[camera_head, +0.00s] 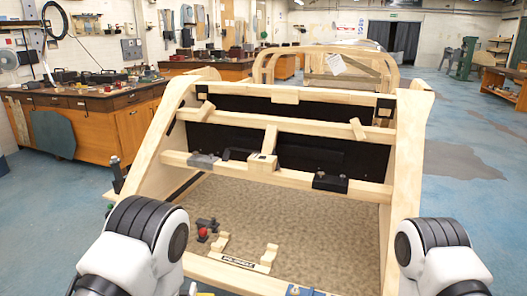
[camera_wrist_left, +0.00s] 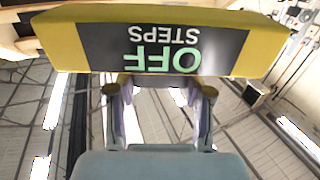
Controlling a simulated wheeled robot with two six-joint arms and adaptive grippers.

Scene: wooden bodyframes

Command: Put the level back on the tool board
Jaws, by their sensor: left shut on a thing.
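My left gripper (camera_wrist_left: 160,88) is shut on a yellow bar (camera_wrist_left: 255,40) with a dark panel. The panel reads "OFF STEPS", upside down in the left wrist view. The bar lies crosswise over both fingertips, and its far side is hidden. No spirit vial shows on it, so I cannot tell if it is the level. In the head view the left gripper is mostly below the bottom edge. My right gripper is out of view. Boards hang on the back left wall, among them a grey one (camera_head: 132,49); I cannot tell which is the tool board.
A wooden bodyframe (camera_head: 300,178) with a carpeted floor stands directly ahead between my arms. Inside it is a small wooden stand (camera_head: 238,263). Cluttered wooden benches (camera_head: 138,122) line the left side. Blue floor (camera_head: 450,130) is open on the right.

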